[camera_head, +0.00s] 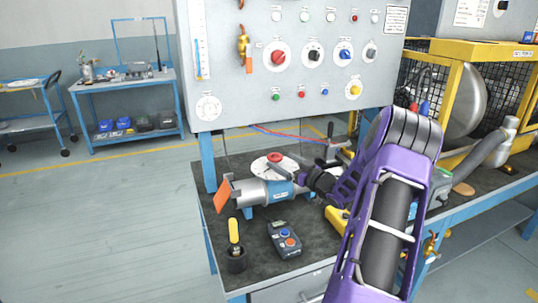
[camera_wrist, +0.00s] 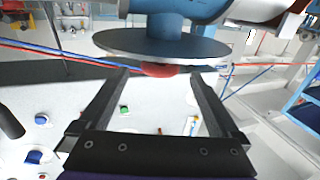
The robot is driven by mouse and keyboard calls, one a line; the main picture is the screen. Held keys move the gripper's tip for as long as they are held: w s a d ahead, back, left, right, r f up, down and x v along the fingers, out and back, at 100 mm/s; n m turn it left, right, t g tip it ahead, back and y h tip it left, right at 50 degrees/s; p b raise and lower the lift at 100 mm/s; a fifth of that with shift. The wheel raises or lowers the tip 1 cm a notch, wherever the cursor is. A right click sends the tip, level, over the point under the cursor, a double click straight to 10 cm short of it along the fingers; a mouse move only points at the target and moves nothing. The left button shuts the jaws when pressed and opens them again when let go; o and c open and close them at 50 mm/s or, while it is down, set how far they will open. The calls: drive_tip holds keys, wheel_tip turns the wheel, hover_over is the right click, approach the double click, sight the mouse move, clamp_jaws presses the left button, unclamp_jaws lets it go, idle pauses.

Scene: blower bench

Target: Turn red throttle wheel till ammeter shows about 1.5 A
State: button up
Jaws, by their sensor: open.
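A red wheel or handle (camera_head: 275,157) sits on a pale round disc (camera_head: 275,167) on top of a silver and blue pipe body (camera_head: 262,191) on the bench. In the wrist view the disc (camera_wrist: 160,42) shows nearly edge-on and upside down, with the red part (camera_wrist: 160,70) below it. My gripper (camera_head: 303,178) is beside the pipe body, to the right of the disc. In the wrist view my gripper (camera_wrist: 160,75) is open, its fingers on either side of the red part; contact cannot be told. A round white dial (camera_head: 209,107) is on the panel; its reading is illegible.
The grey panel (camera_head: 230,30) behind carries another red knob (camera_head: 277,56) and several other controls. A yellow cage (camera_head: 448,90) is at right.

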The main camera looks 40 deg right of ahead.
sight(270, 154)
drive_tip(key=w, duration=0.7)
drive_tip(key=shift+w+a, duration=0.3)
drive_tip(key=shift+w, duration=0.05)
drive_tip(key=c, duration=1.4)
drive_tip(key=shift+y, duration=0.3)
drive_tip(key=n+y, duration=0.1)
drive_tip(key=y, duration=0.1)
drive_tip(key=a+n+g+y, duration=0.1)
drive_tip(key=n+y, duration=0.1)
drive_tip(key=shift+s+f+n+y, duration=0.1)
drive_tip(key=shift+n+y, duration=0.2)
drive_tip(key=shift+y, duration=0.1)
drive_tip(key=shift+s+a+n+g+y+b, duration=0.1)
drive_tip(key=shift+n+g+y+b, duration=0.15)
drive_tip(key=shift+n+g+y, duration=0.4)
drive_tip(key=shift+s+a+n+g+y+b, duration=0.15)
drive_tip(key=shift+n+g+y, duration=0.25)
drive_tip(key=shift+y, duration=0.45)
drive_tip(key=shift+n+y, duration=0.25)
drive_tip(key=shift+y, duration=0.05)
